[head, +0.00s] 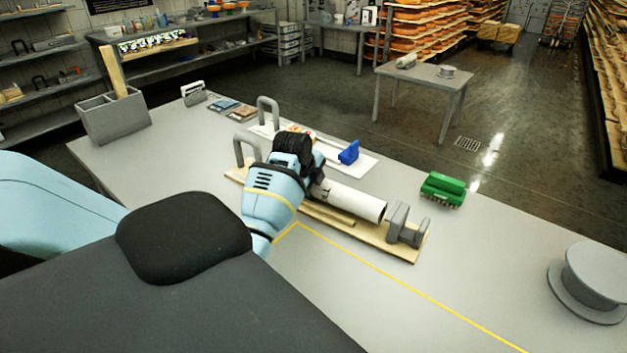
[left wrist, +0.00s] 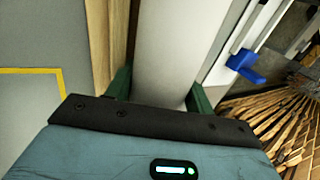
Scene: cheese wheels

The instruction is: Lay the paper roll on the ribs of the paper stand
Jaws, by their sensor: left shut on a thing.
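The paper roll (head: 352,199) is a white cylinder with an open end facing right. My left gripper (head: 318,186) is shut on its left part, and its dark body hides that end. In the left wrist view, the roll (left wrist: 166,45) lies between the two green fingers of the gripper (left wrist: 160,92). The paper stand (head: 416,250) is a long wooden board with upright grey pieces at its right end. The roll is over the board, roughly along it, with its open end close to those grey pieces. I cannot tell whether it touches the stand. My right gripper is not in view.
Behind the stand is a white board with a blue block (head: 349,152). A green brush-like block (head: 443,189) lies to the right, and a grey spool (head: 592,280) stands at the far right. A yellow line (head: 400,279) marks the clear tabletop in front.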

